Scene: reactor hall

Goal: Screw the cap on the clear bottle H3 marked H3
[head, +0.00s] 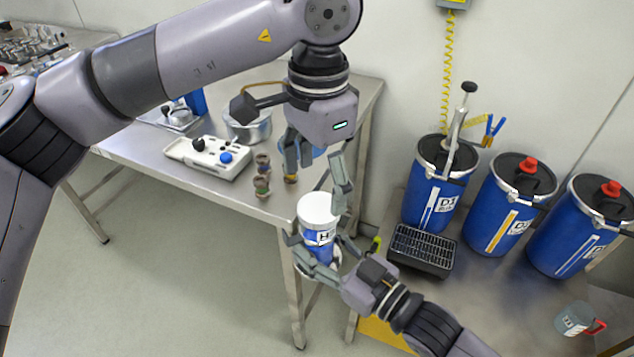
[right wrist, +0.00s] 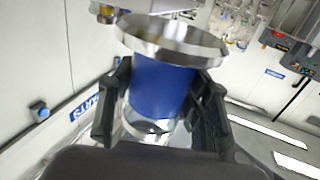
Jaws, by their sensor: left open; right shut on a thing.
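The bottle H3 (head: 319,238) has a blue body and a label on which an H can be read. A wide white top (head: 318,207) sits on it; I cannot tell whether it is a cap or how tight it is. My right gripper (head: 320,258) is shut around the lower part of the bottle and holds it, roughly upright, off the table's front corner. The right wrist view shows its blue body (right wrist: 162,85) between the fingers, below a broad pale rim. My left gripper (head: 318,187) is open above the bottle, one fingertip beside the white top.
A steel table (head: 225,190) holds a white control box (head: 208,157), a metal pot (head: 247,127) and small stacked pieces (head: 262,175). At right, blue drums (head: 435,190) and a black grated tray (head: 421,250) stand on a lower metal surface, with a grey mug (head: 575,319) nearby.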

